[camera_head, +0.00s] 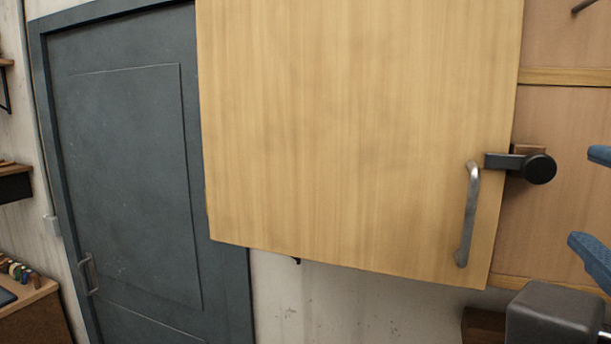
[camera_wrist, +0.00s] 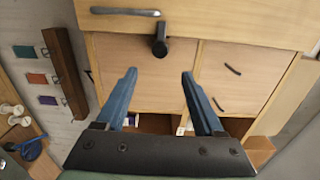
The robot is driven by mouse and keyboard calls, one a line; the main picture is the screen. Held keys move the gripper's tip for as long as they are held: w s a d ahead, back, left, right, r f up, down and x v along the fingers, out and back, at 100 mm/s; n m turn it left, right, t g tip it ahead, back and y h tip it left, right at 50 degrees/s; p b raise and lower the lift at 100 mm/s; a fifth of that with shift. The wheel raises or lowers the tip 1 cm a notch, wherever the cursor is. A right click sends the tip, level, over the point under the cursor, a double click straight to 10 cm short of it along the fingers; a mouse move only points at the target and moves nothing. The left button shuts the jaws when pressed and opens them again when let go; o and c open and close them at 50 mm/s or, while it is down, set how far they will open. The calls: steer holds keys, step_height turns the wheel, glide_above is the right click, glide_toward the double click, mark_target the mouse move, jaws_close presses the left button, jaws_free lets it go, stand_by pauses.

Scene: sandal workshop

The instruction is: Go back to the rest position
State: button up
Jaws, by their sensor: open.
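My gripper (camera_head: 588,198) shows at the right edge of the head view, with its blue fingers apart and nothing between them. In the wrist view my gripper (camera_wrist: 159,74) is also open and empty, and its fingers point toward a wooden cabinet front. A large light wood panel (camera_head: 350,120) with a metal bar handle (camera_head: 468,215) fills the middle of the head view. The handle (camera_wrist: 125,11) also shows at the top of the wrist view. My fingers are apart from the handle in both views.
A black round latch (camera_head: 538,168) sticks out beside the panel's right edge; the latch (camera_wrist: 160,42) is also ahead of my fingers in the wrist view. A dark grey door (camera_head: 130,170) stands at the left. A wooden rail (camera_wrist: 66,72) with coloured tags is at the wrist view's left.

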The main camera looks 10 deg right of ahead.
steer(key=shift+f, duration=0.1)
steer(key=w+a+f+n+t+y+b, duration=0.1)
steer(key=a+f+n+t+y+b, duration=0.1)
steer(key=a+n, duration=0.6)
steer(key=w+a+f+n+t+y+b, duration=0.2)
steer(key=a+n+t+y+b, duration=0.2)
steer(key=a+n+t+b, duration=0.2)
steer(key=w+a+f+n+t+y+b, duration=0.2)
steer(key=a+f+n+t+y+b, duration=0.1)
steer(key=a+n+b, duration=0.4)
steer(key=a+n+t, duration=0.1)
steer(key=a+n, duration=0.2)
steer(key=shift+a+y, duration=0.3)
steer(key=shift+s, duration=0.1)
